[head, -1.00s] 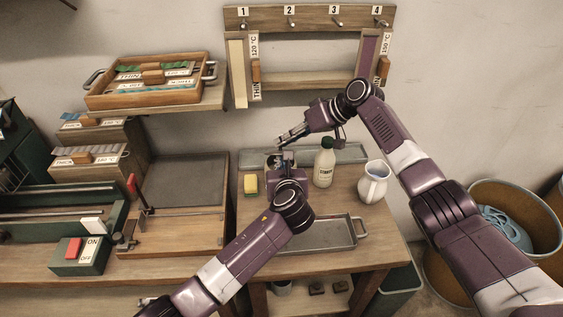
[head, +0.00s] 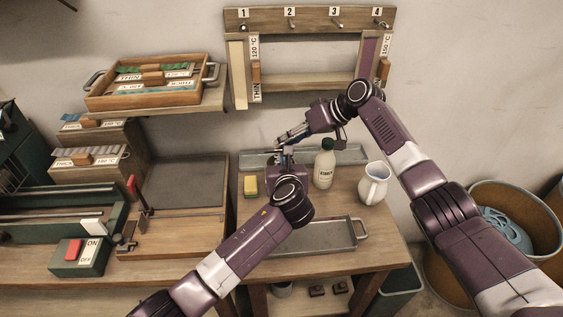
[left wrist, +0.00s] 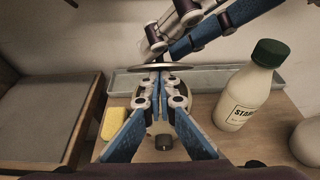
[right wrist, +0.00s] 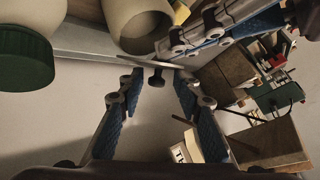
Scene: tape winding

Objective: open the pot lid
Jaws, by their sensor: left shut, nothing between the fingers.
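The pot lid (left wrist: 160,67) is a thin dark disc, seen nearly edge-on at the tips of my left gripper (left wrist: 160,76) in the left wrist view. My left gripper's fingers are closed together; contact with the lid is unclear. In the right wrist view the lid (right wrist: 163,62) and its dark knob (right wrist: 156,76) lie between the parted fingers of my right gripper (right wrist: 156,84). The fingers stay clear of the knob. A pale pot (right wrist: 130,12) with an open mouth shows beyond the lid. In the head view, my left gripper (head: 284,158) hides the pot.
A green-capped bottle (head: 324,165) and a white jug (head: 373,184) stand close on the right. A yellow sponge (head: 250,186) is at the left. A grey tray (head: 322,236) lies in front. A long metal tray (head: 350,154) lies along the wall.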

